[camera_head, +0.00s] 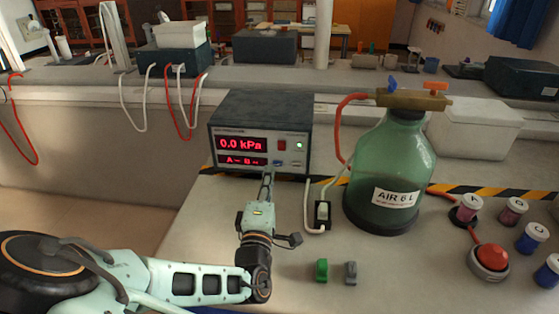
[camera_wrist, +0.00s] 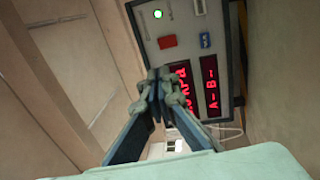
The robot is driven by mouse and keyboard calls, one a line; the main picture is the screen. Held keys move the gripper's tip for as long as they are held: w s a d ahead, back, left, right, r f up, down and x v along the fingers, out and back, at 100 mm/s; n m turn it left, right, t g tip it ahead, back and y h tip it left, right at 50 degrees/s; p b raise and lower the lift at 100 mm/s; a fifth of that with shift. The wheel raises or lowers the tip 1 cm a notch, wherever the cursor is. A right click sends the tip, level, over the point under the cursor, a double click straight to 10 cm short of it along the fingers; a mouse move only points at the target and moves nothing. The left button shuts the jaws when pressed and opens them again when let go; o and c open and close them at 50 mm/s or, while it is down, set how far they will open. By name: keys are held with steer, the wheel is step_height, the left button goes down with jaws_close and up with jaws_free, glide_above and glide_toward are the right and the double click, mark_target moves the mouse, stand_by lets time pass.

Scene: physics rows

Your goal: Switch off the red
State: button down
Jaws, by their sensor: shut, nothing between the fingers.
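A dark pressure meter box (camera_head: 262,112) stands at the back of the bench, with red displays reading 0.0 kPa and A-, B-. A small red switch (camera_head: 282,145) is on its front panel, right of the displays, with a lit green lamp (camera_head: 299,145) beside it. In the wrist view the red switch (camera_wrist: 167,42) lies just beyond my fingertips. My gripper (camera_head: 268,174) is shut and empty, close in front of the lower panel; in the wrist view my gripper (camera_wrist: 160,76) covers part of the upper display. Whether it touches the panel I cannot tell.
A green glass bottle (camera_head: 388,165) labelled AIR 6 L stands to the right. A red push button (camera_head: 491,258) and several capped jars (camera_head: 470,206) are at the right.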

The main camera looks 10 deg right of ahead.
mark_target(281, 144)
steer(key=shift+w+d+f+b, duration=0.2)
steer(key=shift+w+d+b, duration=0.1)
steer(key=shift+b, duration=1.95)
steer(key=b+x, duration=0.2)
steer(key=x, duration=0.1)
steer(key=b+x, duration=0.2)
steer(key=x, duration=0.1)
steer(key=d+b+x, duration=0.1)
steer(key=x, duration=0.2)
steer(key=shift+d+f+b, duration=0.1)
steer(key=shift+f+b, duration=0.15)
steer(key=shift+b, duration=0.15)
steer(key=shift+r, duration=0.15)
